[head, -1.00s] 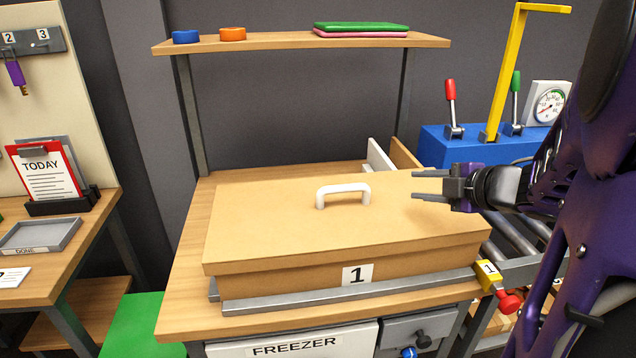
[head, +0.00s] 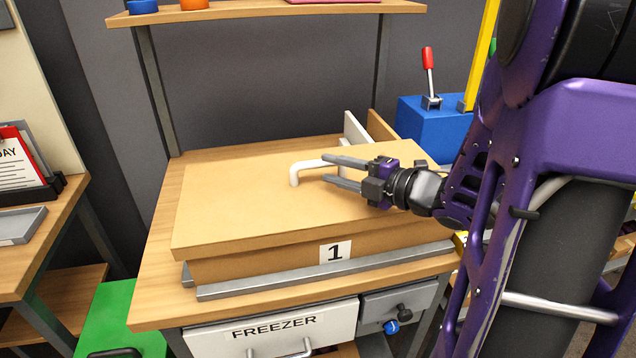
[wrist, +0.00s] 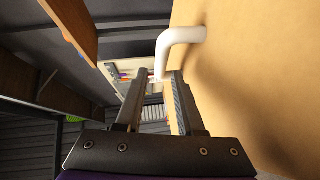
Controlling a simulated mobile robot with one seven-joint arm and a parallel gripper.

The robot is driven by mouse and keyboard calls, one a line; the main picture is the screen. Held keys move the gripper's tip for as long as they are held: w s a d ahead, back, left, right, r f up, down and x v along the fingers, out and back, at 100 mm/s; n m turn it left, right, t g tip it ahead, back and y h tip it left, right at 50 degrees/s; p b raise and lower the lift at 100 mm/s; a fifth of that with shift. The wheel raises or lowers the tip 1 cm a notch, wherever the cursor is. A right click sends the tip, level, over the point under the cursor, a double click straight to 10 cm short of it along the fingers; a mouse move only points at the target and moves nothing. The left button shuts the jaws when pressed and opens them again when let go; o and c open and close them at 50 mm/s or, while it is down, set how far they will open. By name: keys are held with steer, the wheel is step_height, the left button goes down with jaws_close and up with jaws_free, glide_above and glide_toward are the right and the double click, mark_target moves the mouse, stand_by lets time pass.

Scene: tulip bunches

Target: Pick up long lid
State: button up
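The long lid (head: 240,205) is a tan cardboard-like lid. It lies flat on a long box marked 1 (head: 334,252) on the wooden bench. Its white arched handle (head: 297,172) stands up from the middle of the top. My gripper (head: 326,170) is open and level over the lid, with its fingers pointing left at the handle's right part. In the wrist view the fingers (wrist: 154,92) are apart, and the white handle (wrist: 178,42) shows just past their tips, near the gap. I cannot tell whether a finger touches the handle.
A wooden shelf (head: 265,13) runs above the back of the bench. A blue lever block (head: 428,125) stands at the right rear. A metal rail (head: 320,273) runs along the box's front. A freezer drawer (head: 273,328) is below. A green box (head: 118,318) stands at the left.

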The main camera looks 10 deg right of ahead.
mark_target(301, 176)
steer(key=x, duration=0.8)
steer(key=shift+w+a+f, duration=0.2)
steer(key=shift+w+a, duration=0.05)
steer(key=shift+w, duration=0.05)
jaws_close()
